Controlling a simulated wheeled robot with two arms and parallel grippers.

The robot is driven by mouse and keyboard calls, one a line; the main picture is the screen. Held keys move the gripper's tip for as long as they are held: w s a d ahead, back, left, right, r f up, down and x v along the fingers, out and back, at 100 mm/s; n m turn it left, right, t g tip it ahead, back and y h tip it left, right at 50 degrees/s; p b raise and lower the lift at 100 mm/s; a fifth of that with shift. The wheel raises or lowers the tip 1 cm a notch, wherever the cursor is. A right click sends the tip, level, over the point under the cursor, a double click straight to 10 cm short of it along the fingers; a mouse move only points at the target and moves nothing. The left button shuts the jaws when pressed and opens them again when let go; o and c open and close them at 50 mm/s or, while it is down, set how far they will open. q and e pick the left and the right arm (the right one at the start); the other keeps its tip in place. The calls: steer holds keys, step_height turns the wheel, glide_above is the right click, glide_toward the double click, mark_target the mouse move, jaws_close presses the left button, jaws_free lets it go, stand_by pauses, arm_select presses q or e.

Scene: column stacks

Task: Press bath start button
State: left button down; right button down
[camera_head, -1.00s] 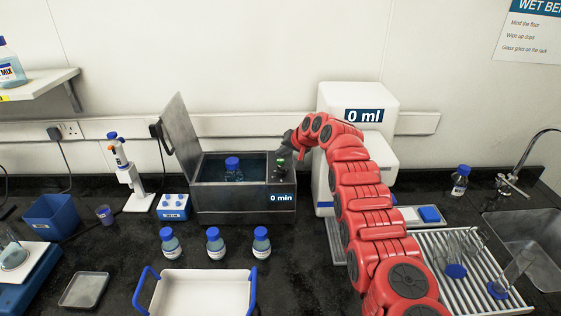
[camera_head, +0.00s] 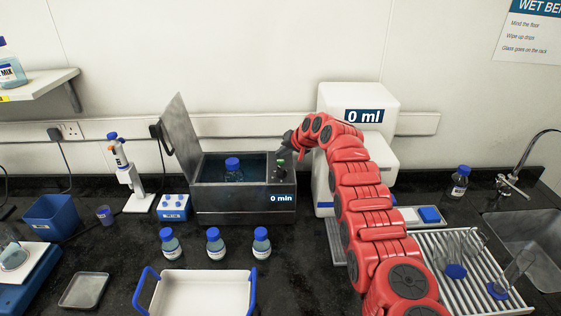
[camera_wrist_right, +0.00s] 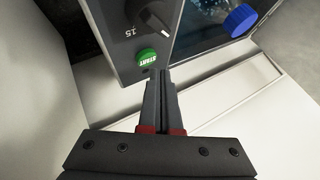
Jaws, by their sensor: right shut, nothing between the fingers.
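The bath (camera_head: 235,212) is a dark metal box with its lid (camera_head: 182,135) raised. A blue-capped bottle (camera_head: 233,170) stands inside it, and its display (camera_head: 282,198) reads "0 min". In the right wrist view the green START button (camera_wrist_right: 147,57) sits on the bath's panel, below a dark dial (camera_wrist_right: 150,12). My right gripper (camera_wrist_right: 159,72) is shut and empty, its tips close beside the button; I cannot tell whether they touch it. In the head view the right gripper (camera_head: 284,152) is small and partly hidden at the bath's right end. My left gripper is not in view.
A white machine reading "0 ml" (camera_head: 359,97) stands right of the bath, behind my right arm. Several blue-capped bottles (camera_head: 214,243) and a white tray with blue handles (camera_head: 203,293) are in front. A pipette stand (camera_head: 140,202) is at the left.

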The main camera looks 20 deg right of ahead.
mark_target(282, 162)
steer(key=shift+f, duration=0.15)
stand_by(0.5)
steer(key=shift+f+b, duration=0.25)
steer(key=shift+b, duration=0.15)
steer(key=shift+f+b, duration=0.35)
steer(key=shift+f, duration=0.15)
stand_by(0.5)
steer(key=shift+r, duration=0.85)
steer(key=shift+r, duration=0.15)
steer(key=shift+r, duration=0.25)
steer(key=shift+r+p, duration=0.7)
steer(key=shift+r, duration=1.5)
